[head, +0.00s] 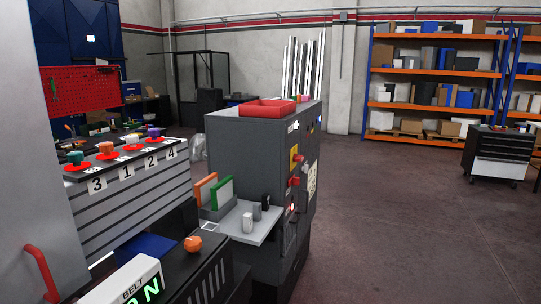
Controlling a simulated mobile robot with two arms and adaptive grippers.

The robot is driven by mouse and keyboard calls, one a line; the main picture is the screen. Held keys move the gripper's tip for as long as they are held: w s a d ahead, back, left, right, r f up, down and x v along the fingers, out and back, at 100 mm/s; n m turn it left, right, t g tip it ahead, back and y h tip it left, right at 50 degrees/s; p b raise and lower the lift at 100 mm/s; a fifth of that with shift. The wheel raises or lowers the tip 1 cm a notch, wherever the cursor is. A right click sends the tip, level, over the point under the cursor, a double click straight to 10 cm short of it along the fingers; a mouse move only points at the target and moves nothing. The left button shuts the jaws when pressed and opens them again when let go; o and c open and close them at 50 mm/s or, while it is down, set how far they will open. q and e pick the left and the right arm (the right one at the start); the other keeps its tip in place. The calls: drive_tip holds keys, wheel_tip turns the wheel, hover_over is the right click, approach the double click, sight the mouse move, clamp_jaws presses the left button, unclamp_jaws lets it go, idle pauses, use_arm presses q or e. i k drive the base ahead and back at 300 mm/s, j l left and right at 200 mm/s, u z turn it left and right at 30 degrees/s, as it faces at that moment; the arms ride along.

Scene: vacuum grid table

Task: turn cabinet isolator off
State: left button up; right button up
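A dark grey cabinet (245,155) stands in the middle of the head view. Its right-hand face is seen at a steep angle. A yellow plate with a red knob, which looks like the isolator (296,158), sits high on that face. The angle is too steep to read the knob's position. A second red part (293,182) sticks out just below it, and a small lit light (292,206) is lower down. Neither of my grippers is in view.
A red tray (267,108) lies on the cabinet top. A grey shelf (238,222) with small items juts from its front. Open floor (420,220) lies to the right, before a tool trolley (499,150).

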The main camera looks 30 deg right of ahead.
sight(296, 158)
drive_tip(key=i+l+u, duration=0.15)
drive_tip(key=l, duration=0.7)
drive_tip(key=i+l+u, duration=0.2)
drive_tip(key=l, duration=0.65)
drive_tip(key=l+u, duration=0.15)
drive_tip(key=l, duration=0.75)
